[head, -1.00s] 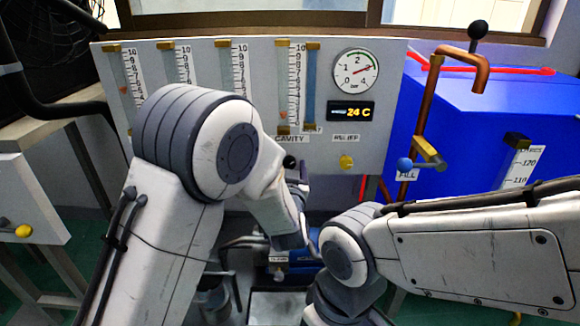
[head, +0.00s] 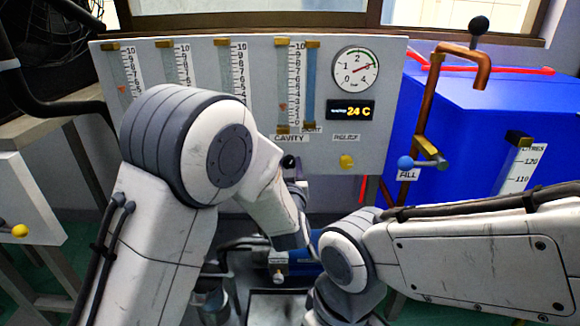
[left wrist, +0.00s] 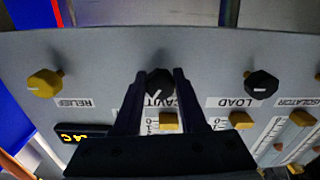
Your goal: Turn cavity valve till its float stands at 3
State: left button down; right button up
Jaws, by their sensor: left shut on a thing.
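The cavity valve (left wrist: 159,82) is a black knob with a white pointer line, in the middle of the left wrist view above the upside-down CAVITY label. My left gripper (left wrist: 158,78) is shut on it, one dark finger on each side. In the head view the knob (head: 288,161) shows beside my left forearm, which hides most of the gripper.
The yellow relief knob (head: 346,162) is to the right of the cavity knob. The black load knob (left wrist: 262,84) is its other neighbour. A dial (head: 356,69) and a 24 C display (head: 351,110) are above. A blue tank (head: 460,130) with copper pipe stands right.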

pick_arm(q)
jog(key=shift+c, duration=2.3)
grip_release()
jog(key=s+p, duration=0.2)
jog(key=s, duration=0.8)
jog(key=shift+s+p, duration=0.3)
